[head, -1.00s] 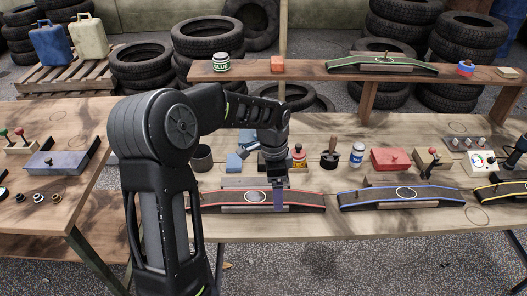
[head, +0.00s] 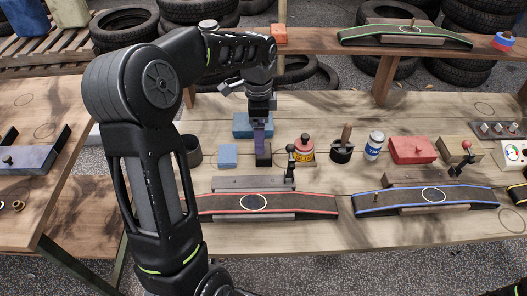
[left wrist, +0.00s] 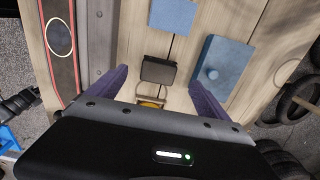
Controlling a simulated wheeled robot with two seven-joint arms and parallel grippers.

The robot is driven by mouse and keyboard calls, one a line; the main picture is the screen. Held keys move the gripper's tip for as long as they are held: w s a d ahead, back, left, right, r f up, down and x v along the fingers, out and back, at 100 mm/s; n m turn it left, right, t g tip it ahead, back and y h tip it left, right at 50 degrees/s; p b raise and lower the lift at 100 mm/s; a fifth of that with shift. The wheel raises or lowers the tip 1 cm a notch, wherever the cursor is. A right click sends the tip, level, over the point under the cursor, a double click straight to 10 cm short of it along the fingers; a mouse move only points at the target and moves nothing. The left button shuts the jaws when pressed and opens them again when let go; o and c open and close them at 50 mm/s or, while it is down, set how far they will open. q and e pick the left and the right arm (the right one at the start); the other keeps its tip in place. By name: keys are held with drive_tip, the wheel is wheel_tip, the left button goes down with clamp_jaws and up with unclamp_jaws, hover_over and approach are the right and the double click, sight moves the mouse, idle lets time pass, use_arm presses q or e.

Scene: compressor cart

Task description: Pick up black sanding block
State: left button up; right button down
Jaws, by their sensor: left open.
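The black sanding block (head: 263,158) is a small dark block on the wooden table, beside a light blue block (head: 228,156). My left gripper (head: 260,137) points down above it, with the purple fingers partly in front of it in the head view. In the left wrist view the black block (left wrist: 158,70) shows in the gap between the spread fingers of my left gripper (left wrist: 157,80). The gripper is open and empty. I cannot tell whether the fingertips reach down beside the block. My right gripper is out of view.
A blue box with a knob (left wrist: 220,70) stands close behind the block.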

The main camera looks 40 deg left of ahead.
use_arm(q)
drive_tip(key=shift+f, duration=1.35)
wheel_tip(320, 180, down, 5)
drive_tip(key=shift+d+f+p, duration=0.1)
drive_tip(key=shift+p, duration=0.25)
drive_tip(key=c, duration=1.5)
wheel_tip(320, 180, up, 10)
drive_tip(key=shift+r, duration=0.1)
